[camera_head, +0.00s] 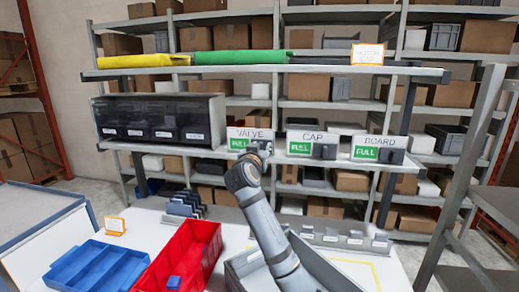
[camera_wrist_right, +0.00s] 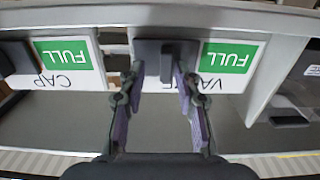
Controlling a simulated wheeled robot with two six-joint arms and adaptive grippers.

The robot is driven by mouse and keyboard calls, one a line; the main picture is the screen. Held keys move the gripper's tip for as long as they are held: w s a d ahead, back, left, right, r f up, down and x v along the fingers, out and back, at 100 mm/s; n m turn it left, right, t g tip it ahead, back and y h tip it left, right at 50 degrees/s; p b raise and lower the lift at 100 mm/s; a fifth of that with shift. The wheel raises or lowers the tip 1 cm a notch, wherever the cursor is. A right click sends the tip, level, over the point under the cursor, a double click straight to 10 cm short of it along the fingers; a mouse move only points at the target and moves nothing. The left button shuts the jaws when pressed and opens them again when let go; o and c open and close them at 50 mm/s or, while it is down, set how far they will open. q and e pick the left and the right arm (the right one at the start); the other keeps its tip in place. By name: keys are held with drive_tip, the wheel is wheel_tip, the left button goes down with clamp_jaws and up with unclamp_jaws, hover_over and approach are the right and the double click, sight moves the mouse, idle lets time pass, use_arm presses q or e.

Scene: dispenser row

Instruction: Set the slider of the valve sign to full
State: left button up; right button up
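The valve sign (camera_head: 240,133) is a white plate on the shelf edge with a green FULL field (camera_head: 248,143) showing at its left. In the right wrist view, which is upside down, the sign (camera_wrist_right: 258,82) shows the same green FULL field (camera_wrist_right: 228,57) uncovered. Its dark slider (camera_wrist_right: 165,48) sits beside that field, over the other part of the sign. My right gripper (camera_head: 258,151) is at the sign, partly hiding the slider in the head view. In the wrist view its fingers (camera_wrist_right: 160,75) are apart, with the slider's knob between them; contact is unclear. My left gripper is out of view.
The cap sign (camera_head: 300,136) and board sign (camera_head: 378,140) stand to the right, both showing FULL. A dark drawer dispenser (camera_head: 150,117) is at the left. Below are a red bin (camera_head: 205,240), a blue tray (camera_head: 75,262) and a grey bin (camera_head: 240,270).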

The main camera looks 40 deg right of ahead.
drive_tip(key=v, duration=1.2)
idle(0.4)
